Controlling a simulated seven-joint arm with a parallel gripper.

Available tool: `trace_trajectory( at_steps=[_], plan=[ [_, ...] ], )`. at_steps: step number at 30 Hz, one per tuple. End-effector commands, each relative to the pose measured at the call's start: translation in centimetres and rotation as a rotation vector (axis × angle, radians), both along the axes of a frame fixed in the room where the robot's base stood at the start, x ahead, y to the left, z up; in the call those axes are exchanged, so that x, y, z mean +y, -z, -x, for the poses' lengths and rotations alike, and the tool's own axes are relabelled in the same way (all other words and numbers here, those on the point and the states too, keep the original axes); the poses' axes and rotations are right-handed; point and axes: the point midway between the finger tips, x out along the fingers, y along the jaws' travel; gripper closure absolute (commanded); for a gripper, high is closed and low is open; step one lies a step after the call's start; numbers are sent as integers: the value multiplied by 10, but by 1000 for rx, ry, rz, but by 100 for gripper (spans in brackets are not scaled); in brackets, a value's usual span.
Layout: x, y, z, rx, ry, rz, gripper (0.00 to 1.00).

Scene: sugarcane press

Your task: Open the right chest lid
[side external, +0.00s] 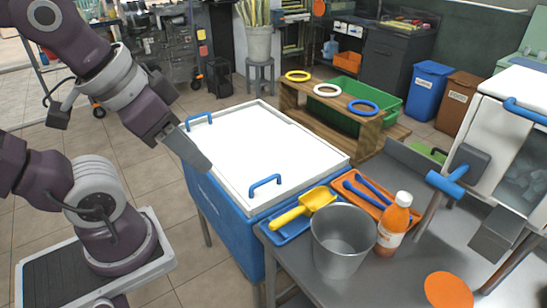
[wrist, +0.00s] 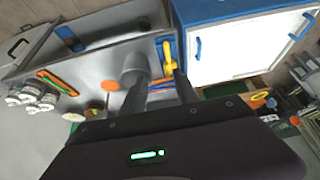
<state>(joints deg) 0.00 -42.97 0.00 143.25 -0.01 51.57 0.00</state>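The blue chest (side external: 226,222) stands left of the grey table, with a flat white top (side external: 262,150) lying closed on it. One blue handle (side external: 265,184) is at the top's near edge, and another blue handle (side external: 199,121) is at its far-left edge. I cannot make out a seam between lids. The wrist view shows the white top (wrist: 240,50) with handles on opposite sides (wrist: 198,48) (wrist: 304,25). My gripper (side external: 200,158) hangs over the chest's left edge, apart from both handles. In the wrist view, its two fingers (wrist: 162,84) are spread with nothing held between them.
A wooden ring stand (side external: 340,117) is behind the chest. The press (side external: 515,135) is at right.

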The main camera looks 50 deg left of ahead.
Motion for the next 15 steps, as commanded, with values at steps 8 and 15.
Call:
trace_trajectory(
  at_steps=[8, 15],
  plan=[
    [20, 1, -65, 108, -29, -29, 64],
    [85, 87, -193, 323, -63, -116, 64]
  ],
)
